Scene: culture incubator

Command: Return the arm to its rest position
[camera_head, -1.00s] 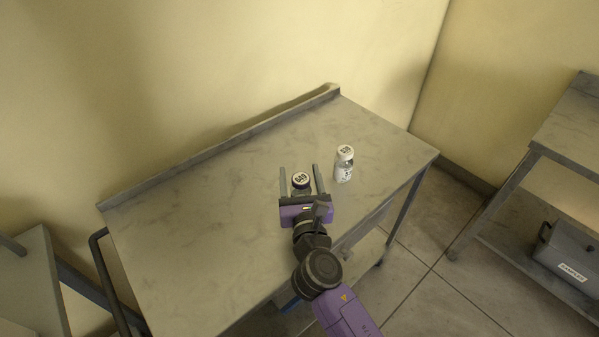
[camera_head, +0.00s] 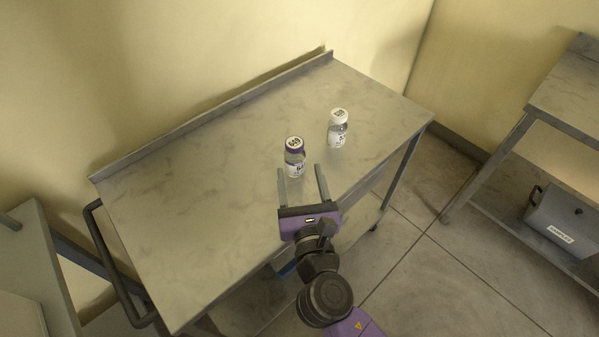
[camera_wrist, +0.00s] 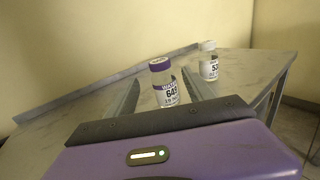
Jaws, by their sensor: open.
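My gripper (camera_head: 301,184) is open and empty at the near edge of the steel table, its two fingers pointing toward the purple-capped bottle (camera_head: 294,158). That bottle stands upright just beyond the fingertips. In the wrist view the purple-capped bottle (camera_wrist: 166,84) shows between the two fingers (camera_wrist: 160,90), with a label whose number seems to read 649. A white-capped bottle (camera_head: 338,130) stands upright behind it to the right, and also shows in the wrist view (camera_wrist: 209,62).
The steel table (camera_head: 190,210) has a raised back lip against the wall and is clear on its left. A second shelf table (camera_head: 573,100) stands at the right, with a grey lidded box (camera_head: 565,222) on its lower shelf. Another bench (camera_head: 30,250) stands at the left.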

